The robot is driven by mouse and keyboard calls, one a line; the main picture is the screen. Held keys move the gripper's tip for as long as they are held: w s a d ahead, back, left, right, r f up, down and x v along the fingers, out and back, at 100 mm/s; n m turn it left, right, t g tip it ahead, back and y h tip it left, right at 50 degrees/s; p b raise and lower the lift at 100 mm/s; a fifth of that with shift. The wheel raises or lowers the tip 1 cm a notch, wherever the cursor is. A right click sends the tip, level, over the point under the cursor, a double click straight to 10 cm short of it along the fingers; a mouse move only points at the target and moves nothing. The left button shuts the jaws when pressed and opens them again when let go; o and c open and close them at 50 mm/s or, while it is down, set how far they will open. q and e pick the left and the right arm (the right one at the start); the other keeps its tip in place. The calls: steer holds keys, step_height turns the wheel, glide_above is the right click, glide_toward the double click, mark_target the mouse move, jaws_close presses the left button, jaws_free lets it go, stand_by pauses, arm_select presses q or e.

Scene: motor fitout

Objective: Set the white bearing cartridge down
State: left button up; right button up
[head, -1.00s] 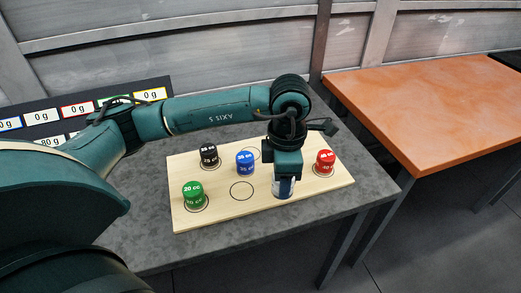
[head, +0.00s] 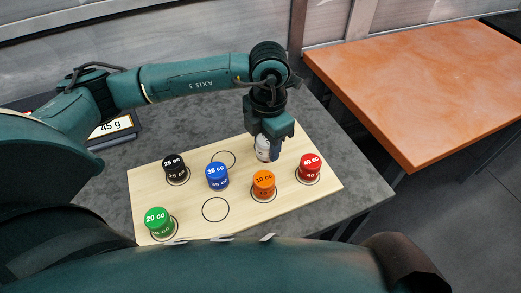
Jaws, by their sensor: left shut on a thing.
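The white cartridge (head: 262,149) is in my left gripper (head: 270,148), whose jaws are shut on it and hide part of it. They are over the far part of the light wooden board (head: 208,237), behind the orange 30 cc cylinder (head: 264,184). I cannot tell whether the cartridge touches the board. My right gripper is not in view.
The board also holds black (head: 174,166), blue (head: 217,177), red (head: 309,165) and green (head: 157,220) cylinders. Two drawn circles are empty, one at the front middle and one at the back. An orange-topped table (head: 420,85) stands at the right. A weight display (head: 111,127) is at the left.

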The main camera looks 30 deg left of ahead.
mark_target(266, 155)
arm_select(q)
steer(key=shift+w+f, duration=0.1)
steer(key=shift+f, duration=2.2)
steer(key=shift+f, duration=0.15)
steer(key=o, duration=1.3)
steer(key=shift+c, duration=0.2)
step_height(266, 155, up, 12)
steer(key=shift+r+b, duration=0.2)
steer(key=shift+b, duration=0.45)
